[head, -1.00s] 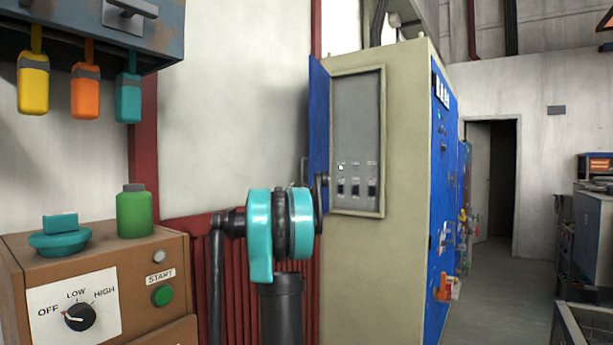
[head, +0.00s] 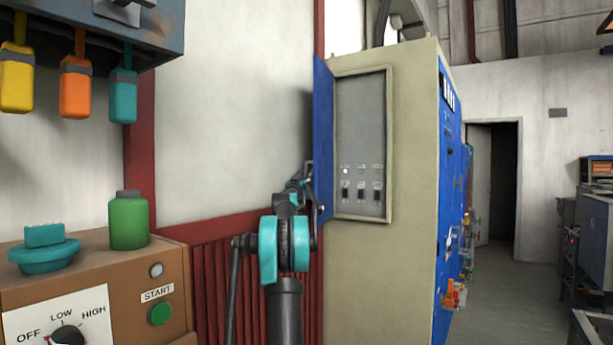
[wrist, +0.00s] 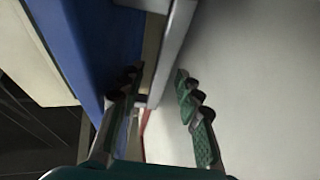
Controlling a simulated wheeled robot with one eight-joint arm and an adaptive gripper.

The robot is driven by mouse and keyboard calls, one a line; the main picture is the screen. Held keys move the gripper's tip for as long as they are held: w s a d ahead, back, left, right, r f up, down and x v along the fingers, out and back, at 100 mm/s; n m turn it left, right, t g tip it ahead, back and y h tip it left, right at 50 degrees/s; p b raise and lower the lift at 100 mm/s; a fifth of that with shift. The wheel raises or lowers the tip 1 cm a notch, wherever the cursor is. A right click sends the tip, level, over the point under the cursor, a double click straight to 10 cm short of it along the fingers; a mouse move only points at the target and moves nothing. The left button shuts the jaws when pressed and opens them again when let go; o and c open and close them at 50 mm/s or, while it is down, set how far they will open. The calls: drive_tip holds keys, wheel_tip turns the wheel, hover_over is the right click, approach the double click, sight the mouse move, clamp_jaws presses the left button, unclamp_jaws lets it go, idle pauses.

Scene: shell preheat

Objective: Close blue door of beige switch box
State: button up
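The beige switch box (head: 405,120) stands right of centre in the head view. Its blue door (head: 323,135) hangs open at the left of the recess, seen nearly edge-on. Three black switches show in the grey panel (head: 360,120). My gripper (head: 308,190) is at the door's left side, near its lower part, and partly hidden. In the wrist view my gripper (wrist: 158,88) has its two fingers apart. The blue door (wrist: 90,40) lies by the left finger. A grey bar (wrist: 172,50) reaches down between the fingertips; I cannot tell whether they touch it.
A brown control box (head: 100,285) with a green bottle (head: 129,220) and a teal knob (head: 45,250) stands at the left. Yellow, orange and teal tags hang above it. A red ribbed panel (head: 210,280) is behind my arm. The floor (head: 495,290) at the right is open.

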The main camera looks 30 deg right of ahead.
drive_tip(key=shift+w+d+r, duration=0.25)
drive_tip(key=shift+w+d, duration=0.05)
drive_tip(key=shift+d, duration=0.15)
drive_tip(key=shift+c, duration=0.3)
clamp_jaws()
